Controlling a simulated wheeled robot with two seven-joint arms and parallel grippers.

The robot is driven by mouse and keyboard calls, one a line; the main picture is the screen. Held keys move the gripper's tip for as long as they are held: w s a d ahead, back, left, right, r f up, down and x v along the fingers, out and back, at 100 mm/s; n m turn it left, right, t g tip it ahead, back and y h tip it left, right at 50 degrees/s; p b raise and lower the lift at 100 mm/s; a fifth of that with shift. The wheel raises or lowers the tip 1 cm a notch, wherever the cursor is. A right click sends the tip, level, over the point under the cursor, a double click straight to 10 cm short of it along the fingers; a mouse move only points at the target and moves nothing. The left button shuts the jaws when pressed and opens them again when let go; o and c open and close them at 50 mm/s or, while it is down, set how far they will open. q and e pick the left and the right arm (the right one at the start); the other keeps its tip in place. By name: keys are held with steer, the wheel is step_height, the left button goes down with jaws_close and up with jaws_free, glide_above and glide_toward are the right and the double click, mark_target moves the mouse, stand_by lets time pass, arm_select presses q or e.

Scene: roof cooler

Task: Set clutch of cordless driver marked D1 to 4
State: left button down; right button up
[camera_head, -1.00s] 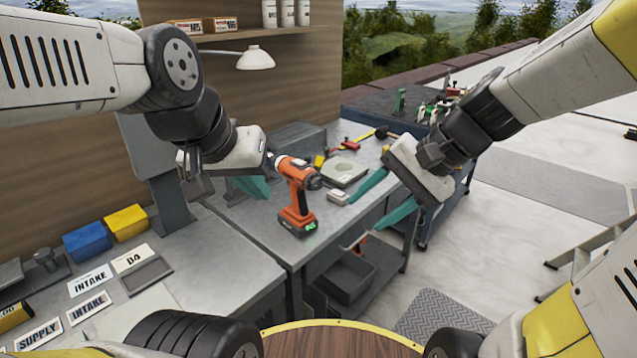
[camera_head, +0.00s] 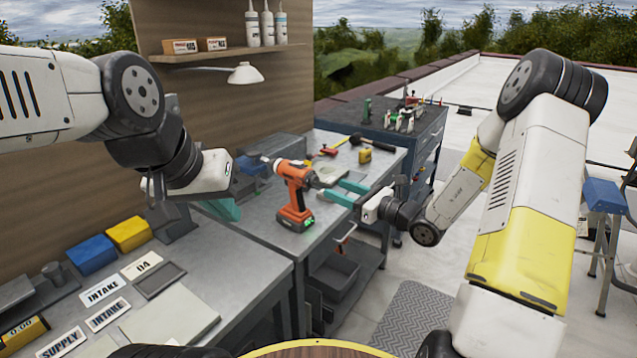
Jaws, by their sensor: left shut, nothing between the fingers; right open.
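An orange and black cordless driver (camera_head: 295,188) stands upright on its battery on the grey bench. Its front end points left and its rear end points right. A small green mark shows on its battery; I cannot read a D1 label or the clutch setting. My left gripper (camera_head: 228,209), with teal fingers, is shut and empty to the left of the driver, partly hidden behind its own wrist. My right gripper (camera_head: 338,190) is open and empty just right of the driver, its teal fingers pointing at the driver's rear. I cannot tell whether they touch it.
Cards reading INTAKE (camera_head: 103,291), D4 (camera_head: 142,265) and SUPPLY (camera_head: 62,342) lie on the near left bench. Blue (camera_head: 91,255) and yellow (camera_head: 129,233) bins stand behind them. A lamp (camera_head: 245,73) hangs above. A hammer (camera_head: 372,143) lies at the bench's back right.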

mark_target(316, 181)
steer(key=x, duration=0.6)
steer(key=shift+w+a, duration=0.15)
steer(key=shift+a, duration=0.15)
jaws_close()
